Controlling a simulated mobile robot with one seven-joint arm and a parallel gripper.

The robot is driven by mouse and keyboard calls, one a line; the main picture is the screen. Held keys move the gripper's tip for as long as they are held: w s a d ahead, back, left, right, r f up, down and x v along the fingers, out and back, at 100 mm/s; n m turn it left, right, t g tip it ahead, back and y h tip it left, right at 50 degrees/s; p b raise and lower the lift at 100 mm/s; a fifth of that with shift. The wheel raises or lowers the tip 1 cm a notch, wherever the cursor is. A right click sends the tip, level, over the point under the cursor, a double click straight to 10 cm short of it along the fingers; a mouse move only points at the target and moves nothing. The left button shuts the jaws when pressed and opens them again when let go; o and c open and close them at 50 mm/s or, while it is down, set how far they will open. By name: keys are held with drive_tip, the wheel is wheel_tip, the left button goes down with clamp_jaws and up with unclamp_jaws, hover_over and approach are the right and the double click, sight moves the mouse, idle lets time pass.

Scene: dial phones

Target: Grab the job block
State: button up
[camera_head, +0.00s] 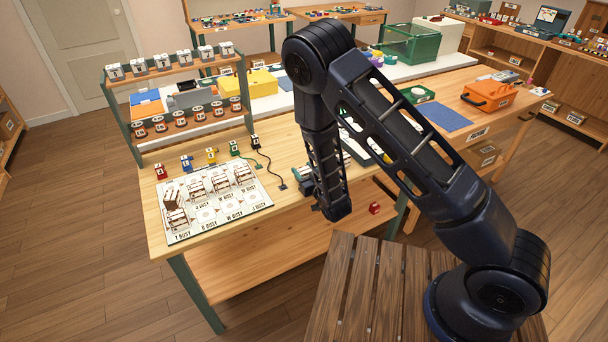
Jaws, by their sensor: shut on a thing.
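My gripper (319,208) hangs at the front edge of the wooden workbench, at the lower end of my dark arm. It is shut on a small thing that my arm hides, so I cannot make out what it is. I cannot tell which object is the job block. A brown block (172,199) stands upright at the left of a white printed board (260,205) with "BUSY" labels. White racks (219,183) stand along the board's back row. Behind the board are a red block (160,172), a blue one (187,163), a yellow one (211,156) and a green one (235,149).
A two-tier rack (182,131) with white items above and red-black ones below stands at the back left. A small red block (375,208) shows low beside my arm. An orange toolbox (488,95) and a blue mat (443,117) lie to the right.

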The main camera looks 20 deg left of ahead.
sight(304, 170)
wheel_tip(304, 170, up, 20)
idle(0.9)
